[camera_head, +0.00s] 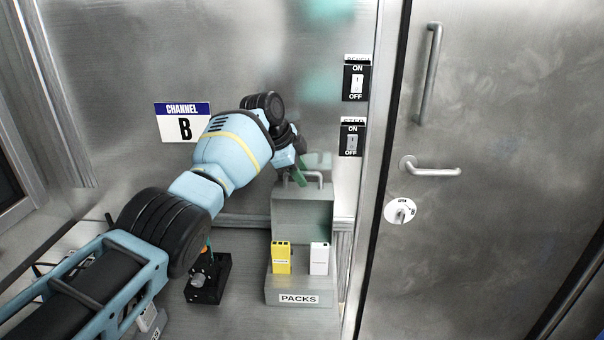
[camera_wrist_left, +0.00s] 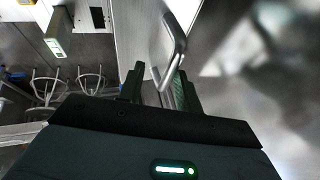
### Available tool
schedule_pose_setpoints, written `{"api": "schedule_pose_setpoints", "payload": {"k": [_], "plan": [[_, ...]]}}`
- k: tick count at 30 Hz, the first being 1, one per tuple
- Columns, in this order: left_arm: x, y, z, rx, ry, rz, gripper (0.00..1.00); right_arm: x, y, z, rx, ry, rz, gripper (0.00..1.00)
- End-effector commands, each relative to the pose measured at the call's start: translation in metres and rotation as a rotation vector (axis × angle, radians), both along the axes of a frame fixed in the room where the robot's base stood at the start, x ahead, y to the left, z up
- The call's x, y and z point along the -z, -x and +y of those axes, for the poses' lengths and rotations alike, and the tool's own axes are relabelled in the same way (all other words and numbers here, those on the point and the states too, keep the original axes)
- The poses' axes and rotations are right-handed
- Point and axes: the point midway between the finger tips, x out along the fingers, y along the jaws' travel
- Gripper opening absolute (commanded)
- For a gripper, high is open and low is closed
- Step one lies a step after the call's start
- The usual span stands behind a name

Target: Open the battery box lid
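The battery box (camera_head: 303,212) is a grey stepped metal box with a PACKS label (camera_head: 299,299) on its front. It stands against the steel wall, and its lid looks closed. A bent metal handle (camera_head: 314,176) sits on its top. My left gripper (camera_head: 299,176) is at this handle, its dark green fingers pointing down. In the left wrist view the fingers (camera_wrist_left: 158,88) are apart, and the handle (camera_wrist_left: 174,48) reaches down between them, nearer the right finger. I cannot tell whether they touch. My right gripper is not in view.
A yellow pack (camera_head: 281,259) and a white pack (camera_head: 319,259) stand on the box's front step. A black device (camera_head: 208,285) stands to its left. Two ON/OFF switches (camera_head: 355,80) (camera_head: 351,138) and a steel door (camera_head: 490,200) are to the right.

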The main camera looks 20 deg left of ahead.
Motion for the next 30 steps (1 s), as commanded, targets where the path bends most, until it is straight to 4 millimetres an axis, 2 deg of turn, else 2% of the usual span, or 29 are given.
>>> {"api": "schedule_pose_setpoints", "payload": {"k": [1,3,10,17,30], "plan": [[-0.016,0.003,0.003,-0.001,-0.001,-0.012,0.34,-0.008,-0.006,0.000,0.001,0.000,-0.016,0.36],[-0.026,0.008,0.007,-0.001,-0.001,-0.012,0.34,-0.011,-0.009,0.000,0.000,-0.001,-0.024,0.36],[-0.049,0.020,0.016,-0.001,0.000,-0.006,0.34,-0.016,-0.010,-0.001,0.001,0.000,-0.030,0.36],[-0.055,0.024,0.018,-0.001,0.000,-0.003,0.34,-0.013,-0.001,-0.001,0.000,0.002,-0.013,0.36],[-0.055,0.023,0.018,0.000,0.000,-0.003,0.34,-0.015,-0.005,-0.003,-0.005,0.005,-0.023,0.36]]}}
